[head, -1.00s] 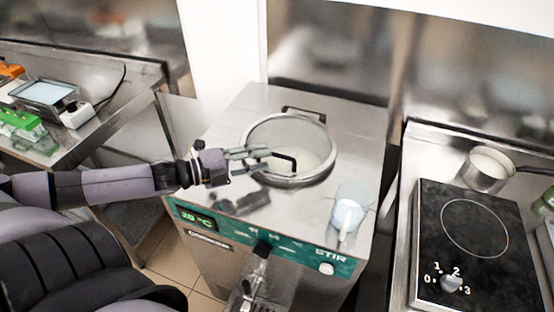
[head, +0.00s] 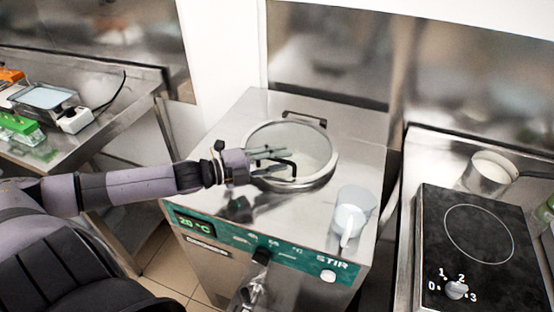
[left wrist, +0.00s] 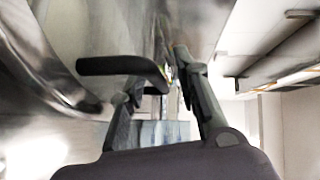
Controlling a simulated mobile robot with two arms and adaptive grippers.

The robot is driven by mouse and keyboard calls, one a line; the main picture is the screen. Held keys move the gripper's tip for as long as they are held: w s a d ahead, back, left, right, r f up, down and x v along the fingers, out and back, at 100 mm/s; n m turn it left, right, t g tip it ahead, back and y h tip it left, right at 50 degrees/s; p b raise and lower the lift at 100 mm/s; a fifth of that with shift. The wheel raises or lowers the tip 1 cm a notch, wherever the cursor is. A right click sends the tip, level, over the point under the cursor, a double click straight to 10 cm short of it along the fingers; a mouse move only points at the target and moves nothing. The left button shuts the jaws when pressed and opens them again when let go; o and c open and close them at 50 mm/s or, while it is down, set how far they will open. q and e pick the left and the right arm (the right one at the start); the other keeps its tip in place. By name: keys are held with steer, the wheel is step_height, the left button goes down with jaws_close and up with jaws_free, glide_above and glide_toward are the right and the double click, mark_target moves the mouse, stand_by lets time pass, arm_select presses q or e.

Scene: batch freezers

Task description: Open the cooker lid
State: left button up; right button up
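The cooker (head: 235,125) is a steel cabinet with a green front panel. Its round, clear lid (head: 318,150) has a metal rim and lies over the opening, with a dark hinge (head: 304,117) at the back. A black bent handle (head: 291,163) stands on the lid's front part; it also shows in the left wrist view (left wrist: 115,65). My left gripper (head: 285,164) reaches in from the left at the handle. In the left wrist view its fingers (left wrist: 158,85) are apart, with the handle's end near the left finger; contact is unclear. My right gripper is out of view.
A clear jug (head: 352,212) stands on the cooker's front right corner. A tap (head: 250,290) projects from the front. To the right are a black hot plate (head: 480,270) and a pot (head: 487,175). A steel table (head: 110,125) stands left.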

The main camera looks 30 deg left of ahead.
arm_select(q)
steer(key=shift+c, duration=0.2)
jaws_close()
stand_by(0.6)
